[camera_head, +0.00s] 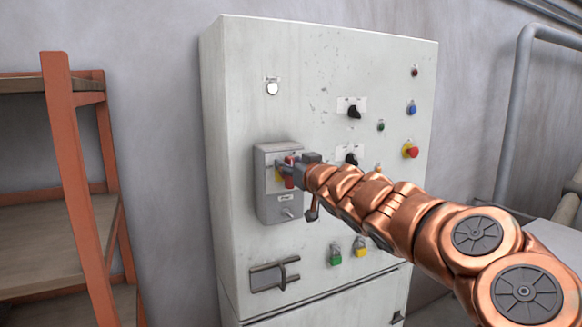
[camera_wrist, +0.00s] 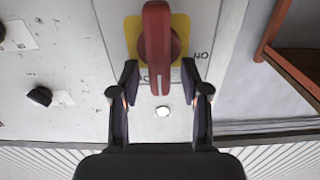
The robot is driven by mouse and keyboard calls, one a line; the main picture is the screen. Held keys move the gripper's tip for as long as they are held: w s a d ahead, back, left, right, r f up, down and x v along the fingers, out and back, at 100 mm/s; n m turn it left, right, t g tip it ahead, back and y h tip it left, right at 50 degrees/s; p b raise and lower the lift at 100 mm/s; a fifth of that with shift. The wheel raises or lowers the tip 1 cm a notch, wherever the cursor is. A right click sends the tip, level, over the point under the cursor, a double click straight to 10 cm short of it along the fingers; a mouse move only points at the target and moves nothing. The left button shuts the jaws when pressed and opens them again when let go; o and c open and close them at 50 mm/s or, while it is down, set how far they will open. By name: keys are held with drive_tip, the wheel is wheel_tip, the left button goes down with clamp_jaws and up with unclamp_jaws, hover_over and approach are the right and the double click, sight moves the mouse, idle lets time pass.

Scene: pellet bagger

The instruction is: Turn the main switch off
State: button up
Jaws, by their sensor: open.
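The main switch is a red rotary handle (camera_head: 289,182) on a yellow plate, set in a grey box (camera_head: 267,207) on the front of the pale cabinet. In the wrist view the red handle (camera_wrist: 157,45) stands lengthwise up the picture over the yellow plate (camera_wrist: 133,38). My gripper (camera_wrist: 160,78) is open, with one finger on each side of the handle's near end. Small gaps seem to show between fingers and handle. In the head view my gripper (camera_head: 286,171) partly hides the switch.
The cabinet (camera_head: 320,70) also carries black knobs (camera_head: 354,112), a red button on yellow (camera_head: 411,151), a blue button (camera_head: 411,108) and green and yellow padlocks (camera_head: 335,258). A latch handle (camera_head: 275,274) sits lower down. An orange shelf (camera_head: 75,180) stands left; pipes run at right.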

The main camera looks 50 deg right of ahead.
drive_tip(key=shift+c, duration=0.3)
clamp_jaws()
